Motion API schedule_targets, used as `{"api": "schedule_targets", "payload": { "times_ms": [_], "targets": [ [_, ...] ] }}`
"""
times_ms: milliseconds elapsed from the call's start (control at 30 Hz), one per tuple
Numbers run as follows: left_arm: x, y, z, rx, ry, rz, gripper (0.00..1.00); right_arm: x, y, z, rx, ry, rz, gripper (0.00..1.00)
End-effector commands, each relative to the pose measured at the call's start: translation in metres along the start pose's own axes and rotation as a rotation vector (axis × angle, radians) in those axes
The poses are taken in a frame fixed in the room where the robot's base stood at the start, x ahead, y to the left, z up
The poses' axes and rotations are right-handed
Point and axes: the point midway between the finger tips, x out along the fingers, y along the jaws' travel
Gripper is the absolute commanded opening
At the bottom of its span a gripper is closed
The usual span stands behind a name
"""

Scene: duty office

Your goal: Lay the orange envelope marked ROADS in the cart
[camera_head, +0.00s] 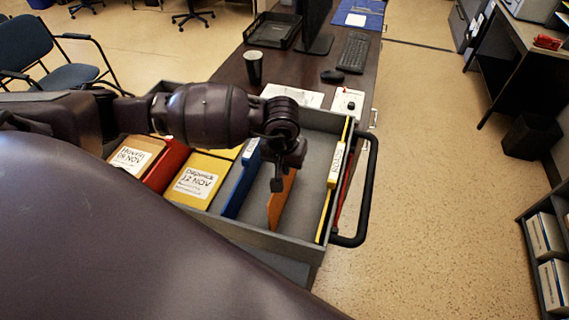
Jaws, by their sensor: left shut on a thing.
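The orange envelope (279,202) shows on edge, upright or slightly tilted, within the outline of the grey cart (262,238). I cannot tell whether its lower edge touches the cart floor, and no ROADS marking is readable. My left gripper (289,170) is over the cart and shut on the envelope's upper part, which it hides in part. The cart has a black handle (368,190) at its right end. My right gripper is not in view.
Thin yellow files (335,172) stand along the right wall. Behind is a desk with a black cup (253,68), keyboard (354,52) and mouse (332,77).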

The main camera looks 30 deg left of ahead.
Motion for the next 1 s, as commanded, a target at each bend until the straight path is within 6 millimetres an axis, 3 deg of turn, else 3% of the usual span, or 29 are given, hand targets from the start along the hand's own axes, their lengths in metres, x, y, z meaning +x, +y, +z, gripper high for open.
{"api": "schedule_targets", "payload": {
  "times_ms": [67, 100, 233, 667, 1000],
  "targets": [
    [0.003, 0.0, 0.0, 0.0, 0.0, 0.0, 0.0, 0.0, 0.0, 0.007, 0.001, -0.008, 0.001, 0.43],
    [0.002, 0.0, 0.001, 0.0, -0.001, 0.0, 0.1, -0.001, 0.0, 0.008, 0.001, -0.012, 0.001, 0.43],
    [0.002, 0.0, 0.0, 0.0, 0.0, 0.0, 0.3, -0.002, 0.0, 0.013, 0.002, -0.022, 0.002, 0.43],
    [-0.005, 0.0, -0.001, 0.0, 0.002, 0.0, 0.31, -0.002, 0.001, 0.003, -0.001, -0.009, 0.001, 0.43],
    [-0.065, 0.0, -0.001, 0.001, 0.004, 0.0, 0.31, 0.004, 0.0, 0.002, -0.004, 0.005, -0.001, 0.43]
  ]
}}
